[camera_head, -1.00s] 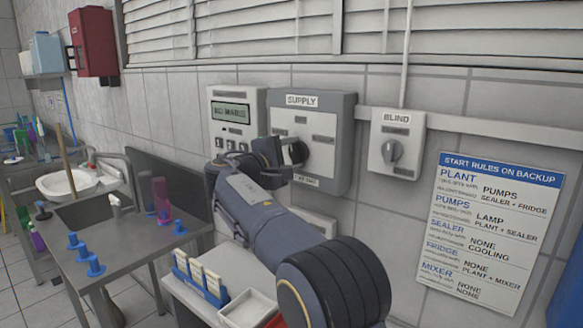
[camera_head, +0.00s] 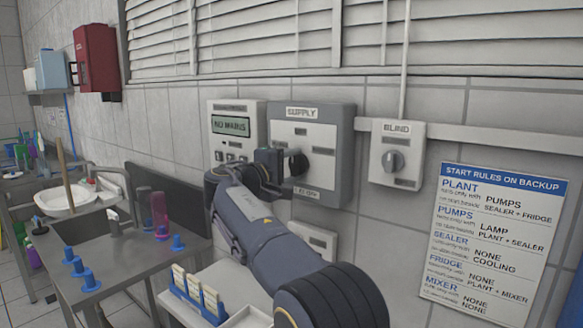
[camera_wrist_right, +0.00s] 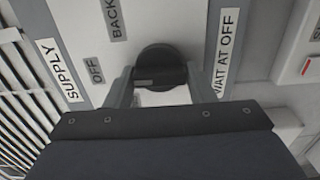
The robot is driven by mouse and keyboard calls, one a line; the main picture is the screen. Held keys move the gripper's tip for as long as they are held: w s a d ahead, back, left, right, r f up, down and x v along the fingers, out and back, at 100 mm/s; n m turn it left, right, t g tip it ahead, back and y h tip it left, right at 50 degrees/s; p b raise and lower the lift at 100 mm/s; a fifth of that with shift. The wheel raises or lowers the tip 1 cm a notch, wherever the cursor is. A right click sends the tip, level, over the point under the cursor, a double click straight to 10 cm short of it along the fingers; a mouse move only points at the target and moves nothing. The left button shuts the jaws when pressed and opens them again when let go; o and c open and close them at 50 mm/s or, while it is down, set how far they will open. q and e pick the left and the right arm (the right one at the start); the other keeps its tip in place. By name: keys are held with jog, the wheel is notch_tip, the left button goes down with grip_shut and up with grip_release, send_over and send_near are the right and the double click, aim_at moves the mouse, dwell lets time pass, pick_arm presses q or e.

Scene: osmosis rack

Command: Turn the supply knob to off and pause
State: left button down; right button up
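The black supply knob (camera_head: 298,162) is on the grey-and-white SUPPLY box (camera_head: 330,142) on the wall. My right gripper (camera_head: 281,164) reaches it from the left. In the right wrist view the knob (camera_wrist_right: 160,66) sits between the two fingertips (camera_wrist_right: 160,78), which appear to touch its sides. A small light mark shows on the knob's lower left part, on the side of the OFF label (camera_wrist_right: 96,71). A BACKUP label (camera_wrist_right: 114,18), partly cut off, and a WAIT AT OFF label (camera_wrist_right: 222,64) lie around it. My left gripper is out of view.
A display panel (camera_head: 231,126) reading NO MAINS is left of the box. A BLIND switch (camera_head: 393,160) and a rules sign (camera_head: 490,235) are to the right. Below are a blue card holder (camera_head: 190,300) and a steel sink table (camera_head: 110,267).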

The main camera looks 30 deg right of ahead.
jog(key=o, duration=0.4)
jog(key=shift+o, duration=0.2)
jog(key=b+v, duration=0.1)
jog(key=v, duration=0.6)
jog(key=shift+s+a, duration=0.15)
jog(key=shift+a, duration=0.2)
jog(key=shift+a+f, duration=0.1)
